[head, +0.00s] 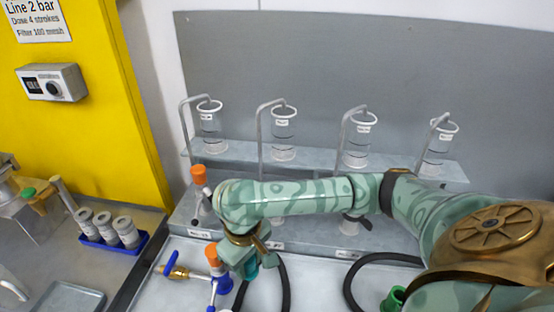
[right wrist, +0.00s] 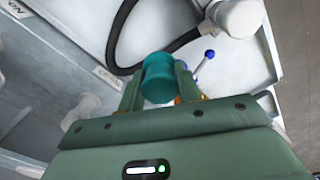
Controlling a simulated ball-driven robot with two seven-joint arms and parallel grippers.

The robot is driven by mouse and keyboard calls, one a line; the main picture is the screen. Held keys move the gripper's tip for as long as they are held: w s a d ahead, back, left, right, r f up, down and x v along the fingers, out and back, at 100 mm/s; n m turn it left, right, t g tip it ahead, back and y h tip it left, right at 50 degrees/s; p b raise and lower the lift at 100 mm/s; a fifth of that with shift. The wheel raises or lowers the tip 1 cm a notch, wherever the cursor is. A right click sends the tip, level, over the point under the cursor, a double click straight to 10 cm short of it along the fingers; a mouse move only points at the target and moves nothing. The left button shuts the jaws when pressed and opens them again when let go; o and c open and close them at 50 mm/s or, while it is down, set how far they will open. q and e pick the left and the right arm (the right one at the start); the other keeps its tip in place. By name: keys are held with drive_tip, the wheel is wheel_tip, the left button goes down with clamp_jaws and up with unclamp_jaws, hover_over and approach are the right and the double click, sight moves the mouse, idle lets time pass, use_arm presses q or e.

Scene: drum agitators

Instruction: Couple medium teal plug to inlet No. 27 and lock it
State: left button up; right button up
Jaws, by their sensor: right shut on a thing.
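My right gripper (head: 250,268) is low over the light worktop, in front of the grey stepped rack. In the right wrist view its fingers (right wrist: 158,90) are shut on a teal plug (right wrist: 158,75). Only a sliver of teal (head: 268,261) shows beside the gripper in the head view. A black hose runs close by the plug. Small labels sit along the rack's front edge, one at the left (head: 199,233); I cannot read No. 27 on any. My forearm hides part of the rack and its inlets. My left gripper is not in view.
Several clear cylinders (head: 283,134) with bent pipes stand on the rack (head: 320,236). A brass valve with a blue lever (head: 172,263) and an orange-capped fitting (head: 212,256) stand left of my gripper. A green connector (head: 392,300) lies at the front right. A blue tray (head: 88,238) holds jars.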

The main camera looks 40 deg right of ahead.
drive_tip(key=w+d+r+n+p, duration=0.4)
drive_tip(key=w+d+r+n, duration=0.2)
drive_tip(key=w+d+r, duration=0.3)
drive_tip(key=w+d+n, duration=0.1)
drive_tip(key=d+n, duration=0.2)
drive_tip(key=n, duration=0.7)
drive_tip(key=w+d+n+p, duration=0.1)
drive_tip(key=d+n, duration=0.3)
drive_tip(key=n, duration=0.5)
drive_tip(key=w+d+n, duration=0.1)
drive_tip(key=d+n, duration=0.2)
drive_tip(key=n, duration=0.7)
wheel_tip(320, 180, down, 4)
drive_tip(key=b, duration=0.5)
drive_tip(key=shift+a+r, duration=0.1)
drive_tip(key=shift+r, duration=0.15)
drive_tip(key=shift+s, duration=0.1)
drive_tip(key=shift+f+p, duration=0.25)
drive_tip(key=shift+p, duration=0.1)
